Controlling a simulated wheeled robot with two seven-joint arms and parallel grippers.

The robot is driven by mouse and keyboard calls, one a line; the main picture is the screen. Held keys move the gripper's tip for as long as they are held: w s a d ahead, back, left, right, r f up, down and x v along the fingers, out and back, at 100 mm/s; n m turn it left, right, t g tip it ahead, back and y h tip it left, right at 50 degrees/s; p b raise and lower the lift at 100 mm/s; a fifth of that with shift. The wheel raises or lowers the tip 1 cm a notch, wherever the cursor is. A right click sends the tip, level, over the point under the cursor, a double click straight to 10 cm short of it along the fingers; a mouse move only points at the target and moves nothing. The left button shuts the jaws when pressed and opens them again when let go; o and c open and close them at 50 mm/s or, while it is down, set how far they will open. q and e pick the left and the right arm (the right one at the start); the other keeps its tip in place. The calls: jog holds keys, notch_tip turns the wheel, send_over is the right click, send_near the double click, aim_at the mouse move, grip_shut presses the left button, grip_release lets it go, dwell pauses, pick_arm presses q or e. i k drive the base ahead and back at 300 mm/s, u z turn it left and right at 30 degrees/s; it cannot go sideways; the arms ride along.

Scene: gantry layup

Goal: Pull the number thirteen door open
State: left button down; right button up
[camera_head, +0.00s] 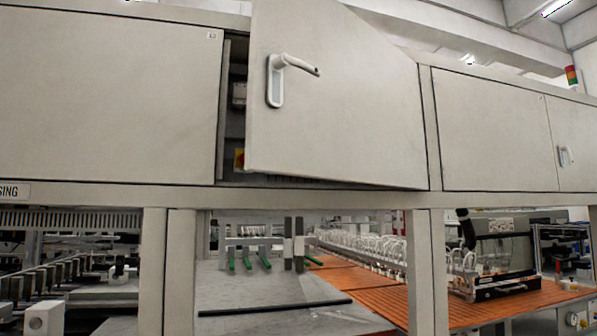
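A grey cabinet door (345,105) in the middle of the upper cabinet row stands partly open. It is hinged on its right side, and its free left edge is swung out toward me. A white lever handle (276,82) is on the door near that free edge. A dark gap (237,95) shows to the left of the door, with some equipment inside and a small yellow and red part near the bottom. No number can be read on this door. Neither of my grippers is in view.
A shut panel (110,90) with a small unreadable label is on the left. Shut panels (495,130) continue on the right, one with a handle (565,155). Below, upright posts (427,270) frame a grey table (260,290) and orange slatted surfaces (515,303).

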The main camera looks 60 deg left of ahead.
aim_at(360, 121)
jog(key=u, duration=0.35)
jog(key=i, duration=0.75)
jog(key=u, duration=0.65)
